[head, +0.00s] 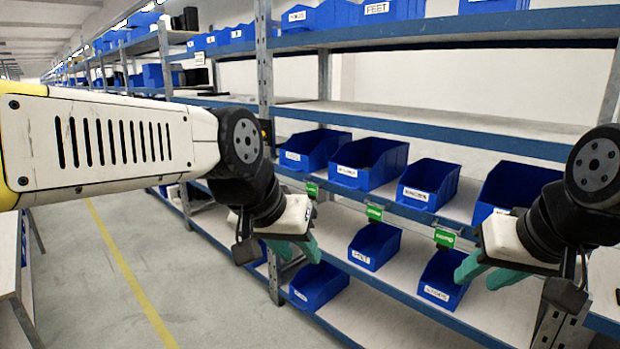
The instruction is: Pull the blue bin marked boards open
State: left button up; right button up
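Several open-topped blue bins with white labels stand on the shelving; the lettering is too small for me to say surely which one reads boards. On the middle shelf are a wide bin (385,165), a smaller bin (430,180) right of it and a larger bin (490,206) partly behind my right arm.
Blue shelf edges (410,212) and a grey upright (264,80) are close by. Small green tags (374,212) hang on the middle shelf edge. More bins (390,10) are on the top shelf. The aisle floor (200,285) with a yellow line is clear at left.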

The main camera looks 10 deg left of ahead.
aim_at(388, 159)
jog(key=u, duration=0.3)
jog(key=i+j, duration=0.1)
jog(key=i, duration=0.5)
jog(key=i+j+z, duration=0.1)
jog(key=i, duration=0.5)
